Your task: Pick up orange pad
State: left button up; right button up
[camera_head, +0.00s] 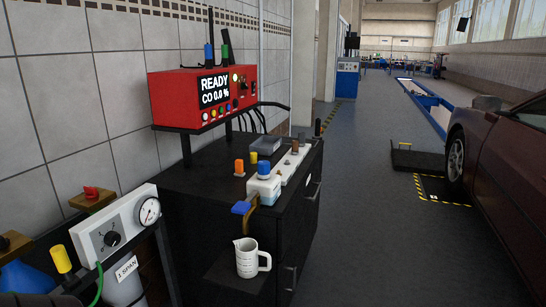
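No flat orange pad is clear in the head view. The one clearly orange thing is a small upright orange piece (239,167) on top of the black cabinet, beside a yellow-topped piece (253,160). It is too small to tell whether it is a pad. Neither of my grippers can be made out in this view.
The black cabinet (195,184) carries a white bottle with a blue cap (264,185). A white jug (249,258) stands low in front. A gauge box (118,226) is at left. Open floor (365,240) lies between cabinet and dark red car (505,165).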

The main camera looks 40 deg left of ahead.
aim_at(239, 163)
jog(key=i, duration=2.1)
jog(key=u, duration=2.35)
